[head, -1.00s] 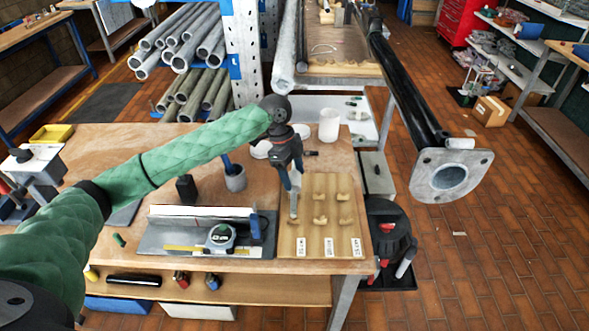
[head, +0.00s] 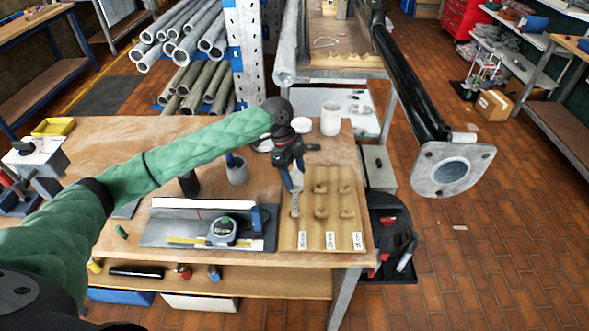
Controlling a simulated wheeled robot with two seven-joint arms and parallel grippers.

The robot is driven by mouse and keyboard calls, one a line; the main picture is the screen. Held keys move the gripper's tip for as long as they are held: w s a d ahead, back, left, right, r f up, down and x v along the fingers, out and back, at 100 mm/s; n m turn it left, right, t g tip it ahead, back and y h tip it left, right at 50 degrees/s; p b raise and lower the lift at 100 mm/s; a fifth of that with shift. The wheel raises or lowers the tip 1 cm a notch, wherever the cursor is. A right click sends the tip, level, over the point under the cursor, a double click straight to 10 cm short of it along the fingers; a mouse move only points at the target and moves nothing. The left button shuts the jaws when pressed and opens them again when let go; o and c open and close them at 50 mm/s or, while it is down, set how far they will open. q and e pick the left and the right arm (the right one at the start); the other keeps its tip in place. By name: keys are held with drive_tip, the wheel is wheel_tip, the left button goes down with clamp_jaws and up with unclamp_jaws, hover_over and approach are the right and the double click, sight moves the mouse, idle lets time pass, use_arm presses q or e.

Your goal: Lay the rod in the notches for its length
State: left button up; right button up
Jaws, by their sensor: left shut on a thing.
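The notched wooden board (head: 330,237) lies at the right end of the workbench. Pale wooden notch blocks (head: 320,212) stand on it in columns, with a small white label at the near end of each column. The label writing is too small to read. My left gripper (head: 297,188) points down over the left column and is shut on the grey rod (head: 295,208). The rod lies along that column's line, and the gripper hides its far part. I cannot tell whether it rests in the notches. My right gripper is not in view.
Left of the board are a metal plate (head: 160,232) with a tape measure (head: 222,231), a grey cup (head: 237,172) and a dark block (head: 189,184). A white cup (head: 331,118) stands behind. A black flanged mast (head: 452,171) juts in at the right.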

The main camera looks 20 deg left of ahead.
use_arm(q)
drive_tip(key=shift+f, duration=0.85)
drive_tip(key=shift+f+b, duration=0.3)
drive_tip(key=shift+f, duration=0.4)
drive_tip(key=shift+f+b, duration=0.4)
drive_tip(key=shift+f, duration=1.45)
drive_tip(key=o, duration=1.5)
drive_tip(key=shift+f, duration=0.1)
drive_tip(key=shift+a+r+b, duration=0.15)
drive_tip(key=shift+r+b, duration=0.15)
drive_tip(key=shift+w+a+r, duration=0.1)
drive_tip(key=shift+w+r, duration=0.1)
drive_tip(key=shift+r, duration=0.2)
drive_tip(key=b+v, duration=0.2)
drive_tip(key=v, duration=0.2)
drive_tip(key=shift+a+r, duration=0.1)
drive_tip(key=shift+r, duration=0.3)
drive_tip(key=shift+v, duration=0.85)
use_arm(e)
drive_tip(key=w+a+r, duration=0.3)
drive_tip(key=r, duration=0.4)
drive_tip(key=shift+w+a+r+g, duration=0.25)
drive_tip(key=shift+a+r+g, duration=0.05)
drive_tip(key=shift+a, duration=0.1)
